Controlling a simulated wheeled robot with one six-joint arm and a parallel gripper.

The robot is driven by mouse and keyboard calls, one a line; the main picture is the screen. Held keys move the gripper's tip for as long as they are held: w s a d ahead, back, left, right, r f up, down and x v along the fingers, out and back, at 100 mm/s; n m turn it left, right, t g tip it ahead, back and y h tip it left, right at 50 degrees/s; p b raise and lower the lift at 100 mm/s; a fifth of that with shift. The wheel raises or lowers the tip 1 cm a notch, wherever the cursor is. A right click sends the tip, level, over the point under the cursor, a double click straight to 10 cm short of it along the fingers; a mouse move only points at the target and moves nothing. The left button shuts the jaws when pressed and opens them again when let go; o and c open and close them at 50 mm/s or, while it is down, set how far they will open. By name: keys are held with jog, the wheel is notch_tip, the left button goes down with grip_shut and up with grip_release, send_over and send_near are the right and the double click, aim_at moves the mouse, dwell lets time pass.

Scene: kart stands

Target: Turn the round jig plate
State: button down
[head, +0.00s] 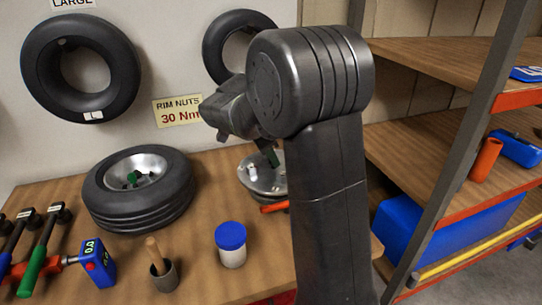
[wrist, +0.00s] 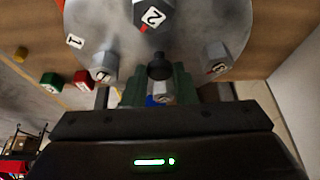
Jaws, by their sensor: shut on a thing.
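The round jig plate (head: 262,185) is a grey metal disc with upright studs on the bench, partly hidden behind my arm in the head view. In the wrist view the plate (wrist: 195,32) fills the top, with hex nuts or studs beside labels 1, 2 and 3. My gripper (wrist: 157,86) has green fingers, shut on a small dark knob (wrist: 160,68) at the plate's near edge.
A tyre on a rim (head: 138,190) lies left of the plate. An orange-edged shelf rack (head: 470,130) is at the right.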

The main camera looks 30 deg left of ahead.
jog(key=shift+m, duration=0.5)
jog(key=c, duration=1.2)
grip_release()
jog(key=shift+o, duration=0.2)
jog(key=v, duration=1.3)
jog(key=shift+a+r+p, duration=0.25)
jog(key=shift+r+p, duration=0.2)
jog(key=shift+w, duration=0.15)
jog(key=x, duration=1.4)
jog(key=shift+s+d+b, duration=0.1)
jog(key=shift+s+b, duration=0.15)
jog(key=shift+b, duration=0.15)
